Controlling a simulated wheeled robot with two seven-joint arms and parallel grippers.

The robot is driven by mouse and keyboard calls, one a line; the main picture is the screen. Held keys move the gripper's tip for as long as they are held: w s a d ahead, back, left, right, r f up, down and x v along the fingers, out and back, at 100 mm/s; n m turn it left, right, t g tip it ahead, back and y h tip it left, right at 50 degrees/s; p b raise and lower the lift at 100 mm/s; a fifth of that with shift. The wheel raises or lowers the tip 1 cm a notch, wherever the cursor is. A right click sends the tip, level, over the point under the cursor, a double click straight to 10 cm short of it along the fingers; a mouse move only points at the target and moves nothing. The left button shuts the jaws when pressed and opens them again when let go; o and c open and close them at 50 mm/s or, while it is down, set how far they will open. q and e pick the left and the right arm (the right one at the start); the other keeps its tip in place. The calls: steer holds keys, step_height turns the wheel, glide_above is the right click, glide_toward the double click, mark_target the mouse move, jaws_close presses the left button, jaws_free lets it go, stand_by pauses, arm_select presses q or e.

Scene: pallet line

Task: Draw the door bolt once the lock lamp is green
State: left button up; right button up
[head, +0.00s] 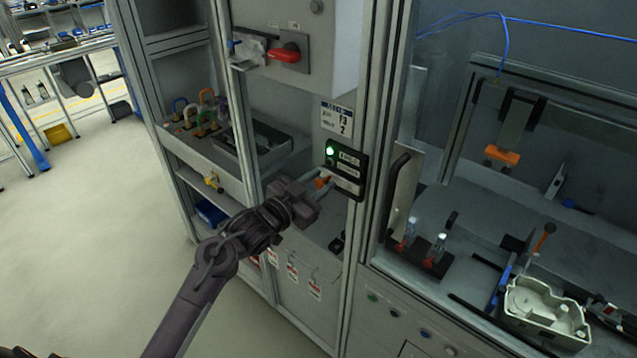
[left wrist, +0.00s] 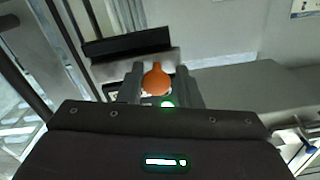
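The lock lamp (head: 330,150) glows green on a black lock panel (head: 349,157) on the cabinet post. Just below it is a small orange knob (head: 322,182), which looks like the bolt's handle. My left gripper (head: 319,183) is at this knob, its fingers pointing at the panel. In the left wrist view the orange knob (left wrist: 156,79) lies between the two fingers, one on each side, with little space; the fingers look open around it. The bolt's rod is mostly hidden by the gripper. My right gripper is not in view.
A red rotary switch (head: 285,54) sits on a grey box above left. A shelf of colored padlocks (head: 200,108) is left of the panel. Right of the post is a dark door handle (head: 396,182); the cell beyond holds a pale casting (head: 545,308).

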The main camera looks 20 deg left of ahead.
arm_select(q)
steer(key=shift+s+a+f, duration=0.1)
steer(key=shift+s+a, duration=0.05)
steer(key=shift+s, duration=0.05)
steer(key=b+v, duration=0.3)
steer(key=v, duration=0.4)
steer(key=shift+s, duration=0.2)
